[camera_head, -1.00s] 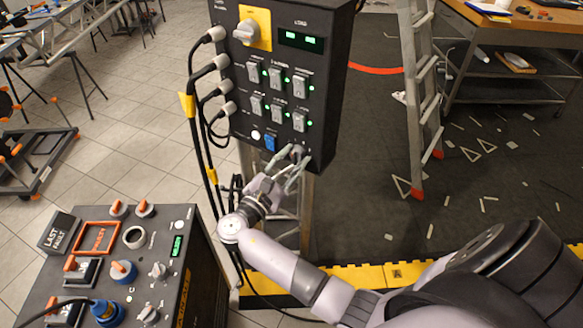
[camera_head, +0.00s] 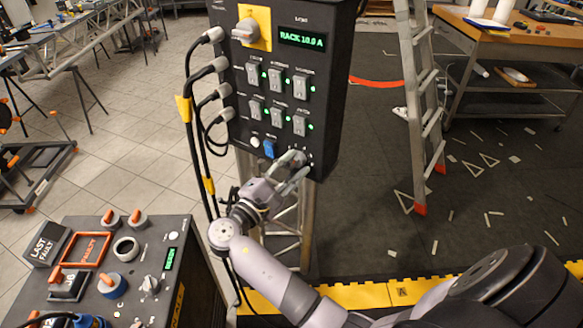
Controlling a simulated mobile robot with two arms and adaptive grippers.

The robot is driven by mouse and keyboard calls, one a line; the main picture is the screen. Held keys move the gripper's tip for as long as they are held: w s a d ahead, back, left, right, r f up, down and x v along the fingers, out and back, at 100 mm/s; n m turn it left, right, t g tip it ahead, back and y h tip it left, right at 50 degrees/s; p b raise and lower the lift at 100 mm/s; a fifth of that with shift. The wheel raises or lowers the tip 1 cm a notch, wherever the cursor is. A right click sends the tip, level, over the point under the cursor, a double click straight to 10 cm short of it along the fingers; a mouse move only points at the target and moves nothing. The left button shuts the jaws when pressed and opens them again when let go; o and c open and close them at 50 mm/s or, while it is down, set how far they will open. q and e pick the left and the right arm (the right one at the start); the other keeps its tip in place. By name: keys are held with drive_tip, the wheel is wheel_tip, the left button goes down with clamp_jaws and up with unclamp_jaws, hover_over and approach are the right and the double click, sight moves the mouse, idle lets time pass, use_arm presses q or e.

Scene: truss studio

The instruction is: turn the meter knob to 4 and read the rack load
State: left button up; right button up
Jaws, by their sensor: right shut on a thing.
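The black distribution panel (camera_head: 325,100) stands upright at the middle, with a lit green display (camera_head: 302,39) at its top right. The display reads RACK and a value that looks like 10.9 A; its last digit is small. My right gripper (camera_head: 292,166) is at the panel's lower edge, its fingers closed around the small meter knob there. The fingers hide most of the knob, so I cannot read its pointer or number. My left gripper is not in view.
A large grey rotary switch (camera_head: 247,31) sits on a yellow plate. Breaker switches (camera_head: 276,112) show green lights. Black cables (camera_head: 187,130) hang along the left side. A control desk (camera_head: 190,270) stands at lower left. A ladder (camera_head: 414,110) stands at right.

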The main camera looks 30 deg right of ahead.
drive_tip(key=o, duration=1.1)
drive_tip(key=shift+o, duration=0.2)
drive_tip(key=shift+a, duration=0.1)
drive_tip(key=r+v, duration=0.1)
drive_tip(key=v, duration=0.6)
drive_tip(key=shift+a+f, duration=0.2)
drive_tip(key=shift+f, duration=0.35)
